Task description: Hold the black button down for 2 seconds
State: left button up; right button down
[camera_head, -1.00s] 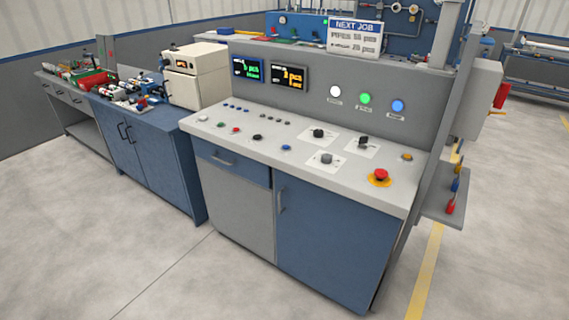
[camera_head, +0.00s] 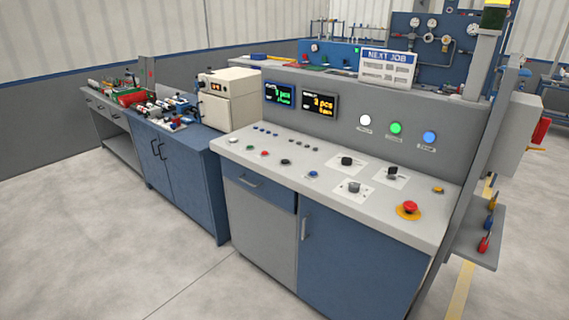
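The black button (camera_head: 285,162) is a small dark round cap on the sloped light-grey top of the control console (camera_head: 225,150). It stands in a front row of buttons, between a red button (camera_head: 264,153) and a blue button (camera_head: 313,174). Nothing covers or touches it. It is too small to tell how far it sits above the panel. Neither of my grippers shows in the head view.
A blue cabinet bench (camera_head: 180,170) adjoins on the left. Open floor lies in front.

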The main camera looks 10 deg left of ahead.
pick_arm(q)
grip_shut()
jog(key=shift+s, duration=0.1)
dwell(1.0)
